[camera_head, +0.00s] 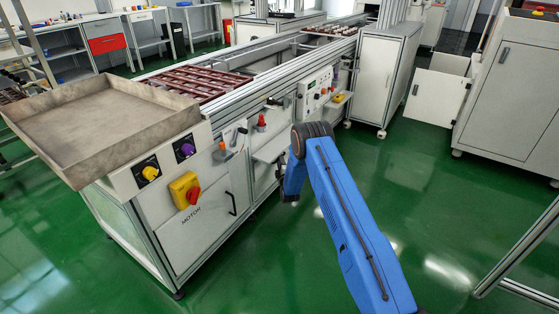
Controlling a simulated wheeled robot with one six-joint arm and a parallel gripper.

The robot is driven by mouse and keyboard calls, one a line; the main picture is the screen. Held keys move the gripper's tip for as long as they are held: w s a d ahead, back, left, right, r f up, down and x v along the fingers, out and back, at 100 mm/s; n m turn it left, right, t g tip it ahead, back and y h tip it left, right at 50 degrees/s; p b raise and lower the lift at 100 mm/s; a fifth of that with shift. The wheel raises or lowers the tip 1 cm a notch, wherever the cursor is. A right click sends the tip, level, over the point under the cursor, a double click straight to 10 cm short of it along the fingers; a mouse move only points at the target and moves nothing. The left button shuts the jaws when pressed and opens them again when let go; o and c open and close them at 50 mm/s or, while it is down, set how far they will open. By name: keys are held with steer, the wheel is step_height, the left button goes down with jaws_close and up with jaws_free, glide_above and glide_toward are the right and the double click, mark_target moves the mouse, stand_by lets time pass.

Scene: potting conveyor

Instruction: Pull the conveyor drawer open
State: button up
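The conveyor (262,67) stands left of my blue arm, its long side facing me. An upright black handle (232,203) is on this panel's right side. I cannot tell for sure which panel is the drawer. A white ledge (275,147) sticks out of the side further right. My gripper is around the dark arm end (288,196), right of the handle and apart from it in the picture. Its fingers are not clear, and my arm hides part of the conveyor's side.
A tray (95,125) overhangs the conveyor's near left end. A yellow box with a red knob (185,190) protrudes above the handle. White cabinets stand behind and right; one has an open door (434,97). Green floor (270,265) is clear before the panel. A metal frame (520,250) stands at right.

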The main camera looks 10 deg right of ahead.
steer(key=shift+c, duration=0.7)
jaws_close()
steer(key=s+d, duration=1.5)
steer(key=shift+o, duration=0.7)
jaws_free()
steer(key=s+f, duration=0.2)
steer(key=s, duration=1.5)
steer(key=shift+s+f, duration=0.15)
